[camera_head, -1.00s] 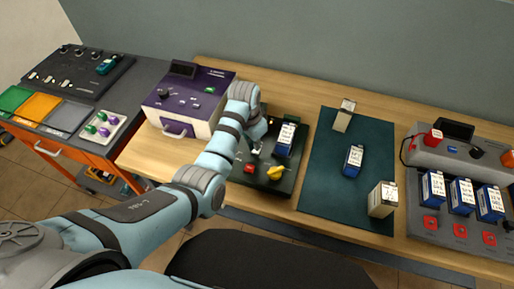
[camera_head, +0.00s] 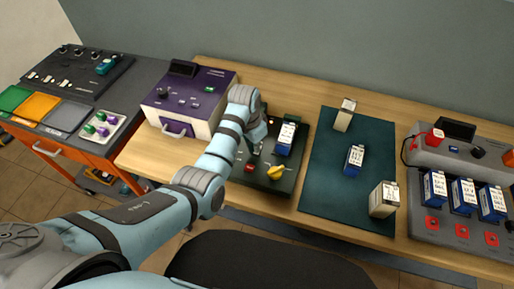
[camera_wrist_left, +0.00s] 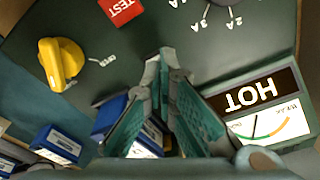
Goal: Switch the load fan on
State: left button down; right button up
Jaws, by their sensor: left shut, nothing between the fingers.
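The dark green test panel (camera_head: 296,181) stands on the wooden bench. It carries a yellow rotary knob (camera_head: 276,173) and a red TEST button (camera_head: 250,168). In the left wrist view the yellow knob (camera_wrist_left: 61,63) is at the left, with small labels beside it too blurred to read surely. The red TEST button (camera_wrist_left: 121,9) is at the top. My left gripper (camera_head: 256,150) is over the panel, shut and empty; in the wrist view its fingertips (camera_wrist_left: 165,57) are apart from the knob, to its right. I cannot pick out a fan. My right gripper is not seen.
A blue battery (camera_head: 286,139) stands on the panel; in the wrist view my fingers partly cover it. A HOT sign (camera_wrist_left: 251,97) and a meter (camera_wrist_left: 265,127) are at the right there. A purple-topped unit (camera_head: 212,82) and a green mat (camera_head: 325,190) flank the panel.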

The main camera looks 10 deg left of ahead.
pick_arm(q)
jog(key=shift+f, duration=0.2)
notch_tip(320, 180, up, 3)
jog(key=shift+f+p, duration=0.2)
jog(key=shift+p, duration=1.05)
jog(key=shift+r, duration=2.25)
